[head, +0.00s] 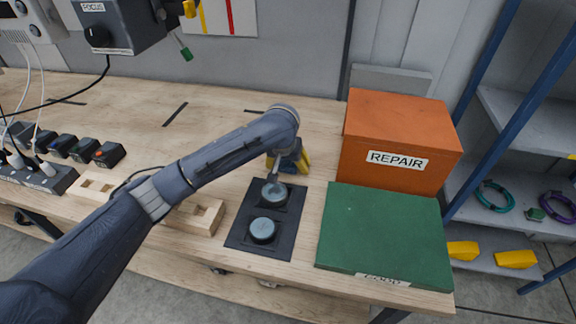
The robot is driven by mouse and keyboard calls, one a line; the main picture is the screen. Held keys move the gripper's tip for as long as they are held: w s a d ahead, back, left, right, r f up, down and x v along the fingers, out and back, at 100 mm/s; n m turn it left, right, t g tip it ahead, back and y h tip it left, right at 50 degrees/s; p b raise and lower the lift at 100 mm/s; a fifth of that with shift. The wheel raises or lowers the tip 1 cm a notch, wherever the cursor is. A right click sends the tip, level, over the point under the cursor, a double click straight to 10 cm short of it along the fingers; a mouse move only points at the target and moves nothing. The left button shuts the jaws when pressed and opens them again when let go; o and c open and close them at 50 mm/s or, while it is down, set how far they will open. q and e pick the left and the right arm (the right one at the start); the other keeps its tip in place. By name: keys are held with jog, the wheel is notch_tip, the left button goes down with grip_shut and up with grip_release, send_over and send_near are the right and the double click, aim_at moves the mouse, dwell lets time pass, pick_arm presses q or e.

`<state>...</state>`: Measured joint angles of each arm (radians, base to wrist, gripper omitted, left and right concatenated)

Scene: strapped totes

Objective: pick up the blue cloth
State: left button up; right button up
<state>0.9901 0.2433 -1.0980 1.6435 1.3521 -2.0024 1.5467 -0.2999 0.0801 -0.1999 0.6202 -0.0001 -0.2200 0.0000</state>
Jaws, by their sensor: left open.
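My left arm reaches in from the lower left, and its wrist bends down over the bench. My left gripper (285,157) is under the wrist, open, and partly hidden by it. A small dark blue patch (291,165) shows there between yellow parts. I cannot tell whether it is the blue cloth. No other blue cloth shows plainly. My right gripper is not in view.
A black mat (236,238) with two round grey pieces lies in front of the wrist. An orange REPAIR box (393,130) and a green box (383,232) stand to the right. Wooden blocks (205,216) and a power strip (40,177) lie left. The back middle of the bench is clear.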

aim_at(288, 162)
pick_arm(q)
jog(key=shift+c, duration=0.3)
jog(key=c, duration=1)
jog(key=shift+r, duration=0.15)
notch_tip(288, 162, up, 20)
dwell(0.4)
